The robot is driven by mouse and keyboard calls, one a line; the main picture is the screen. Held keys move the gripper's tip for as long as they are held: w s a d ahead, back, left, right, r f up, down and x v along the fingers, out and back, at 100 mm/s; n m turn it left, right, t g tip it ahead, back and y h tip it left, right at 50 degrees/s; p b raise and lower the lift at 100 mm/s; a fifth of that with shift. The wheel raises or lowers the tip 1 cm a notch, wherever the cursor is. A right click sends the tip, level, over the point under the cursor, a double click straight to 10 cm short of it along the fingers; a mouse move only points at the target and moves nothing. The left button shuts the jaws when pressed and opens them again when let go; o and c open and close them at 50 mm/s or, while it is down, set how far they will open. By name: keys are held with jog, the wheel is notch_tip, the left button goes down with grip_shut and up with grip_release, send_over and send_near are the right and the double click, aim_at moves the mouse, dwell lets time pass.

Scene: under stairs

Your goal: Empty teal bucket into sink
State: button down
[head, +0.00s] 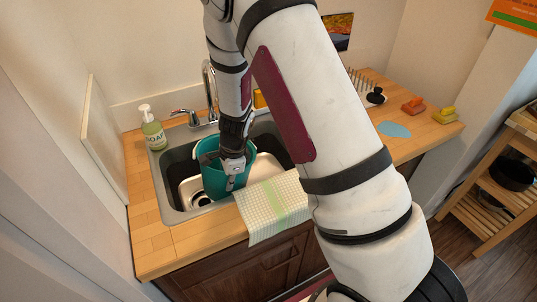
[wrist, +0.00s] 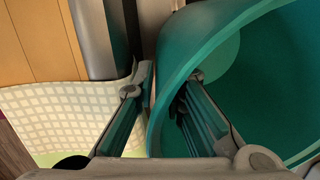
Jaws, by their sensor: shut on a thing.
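The teal bucket (head: 211,181) is at the sink (head: 172,178), over its basin. I cannot tell whether it touches the bottom. My gripper (head: 232,172) is shut on the bucket's near wall, pointing down. In the wrist view, my gripper (wrist: 163,92) has one finger outside the teal bucket (wrist: 178,62) and the other inside, with the rim between them. The bucket's inside shows smooth teal walls and a lighter teal patch; I cannot tell whether it holds anything. The sink drain shows beside the bucket at the lower left.
A faucet (head: 209,84) stands behind the sink, with a soap bottle (head: 152,130) at its left. A checked towel (head: 266,204) hangs over the front edge. A blue cloth (head: 395,129), an orange sponge (head: 413,105) and a yellow sponge (head: 445,115) lie on the right counter.

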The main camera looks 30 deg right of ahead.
aim_at(222, 171)
jog(key=shift+s+a+f+h+p, duration=0.15)
jog(key=shift+a+h+p, duration=0.15)
jog(key=shift+a+h, duration=0.5)
jog(key=shift+a, duration=0.05)
jog(key=shift+d, duration=0.3)
jog(key=shift+a+r+p, duration=0.1)
jog(key=shift+r+p, duration=0.8)
jog(key=shift+r, duration=1.05)
